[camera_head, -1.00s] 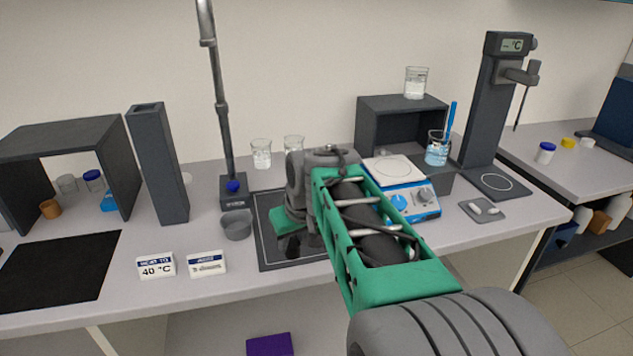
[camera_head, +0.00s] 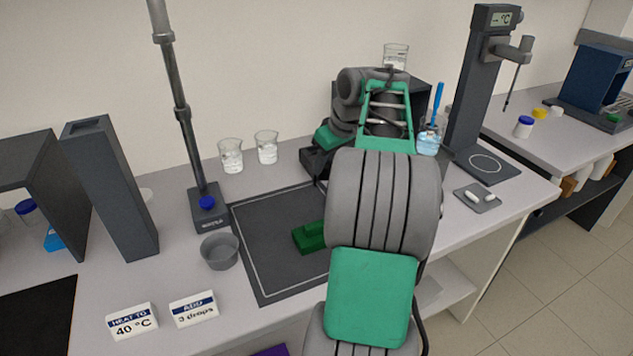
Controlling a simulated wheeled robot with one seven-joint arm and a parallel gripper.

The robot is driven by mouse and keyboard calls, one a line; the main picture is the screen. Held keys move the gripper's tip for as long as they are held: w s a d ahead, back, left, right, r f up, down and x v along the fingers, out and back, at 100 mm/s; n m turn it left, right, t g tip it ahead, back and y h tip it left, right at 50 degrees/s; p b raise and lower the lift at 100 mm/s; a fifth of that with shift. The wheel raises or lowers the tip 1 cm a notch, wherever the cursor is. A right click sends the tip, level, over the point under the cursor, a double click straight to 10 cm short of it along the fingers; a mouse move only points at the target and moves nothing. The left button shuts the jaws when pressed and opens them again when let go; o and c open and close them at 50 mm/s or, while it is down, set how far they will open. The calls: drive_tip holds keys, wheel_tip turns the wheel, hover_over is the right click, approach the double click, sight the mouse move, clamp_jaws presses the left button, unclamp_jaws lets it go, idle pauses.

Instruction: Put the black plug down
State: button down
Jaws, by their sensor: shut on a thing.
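My gripper (camera_head: 318,168) is a dark shape at the left of my folded arm, over the back right part of the dark mat (camera_head: 262,262). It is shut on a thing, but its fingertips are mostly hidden. The black plug cannot be made out against the dark gripper and mat. A dark green block (camera_head: 310,236) lies on the mat, in front of and below the gripper, partly covered by my arm.
A grey cup (camera_head: 220,252) and a stand (camera_head: 208,212) are left of the mat, with two beakers (camera_head: 231,157) behind. Two label cards (camera_head: 132,321) stand at front left. A small tray (camera_head: 477,198) lies at right. My arm hides the scale.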

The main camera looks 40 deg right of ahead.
drive_tip(key=w+f, duration=0.2)
drive_tip(key=f, duration=0.1)
drive_tip(key=w+f, duration=0.1)
drive_tip(key=f, duration=0.1)
drive_tip(key=shift+w+d, duration=0.3)
drive_tip(key=shift+w, duration=0.1)
wheel_tip(320, 180, down, 3)
drive_tip(key=shift+f, duration=0.3)
drive_tip(key=c, duration=1)
unclamp_jaws()
drive_tip(key=shift+c, duration=0.2)
drive_tip(key=p+v, duration=0.1)
drive_tip(key=v, duration=1.1)
drive_tip(key=shift+r, duration=0.25)
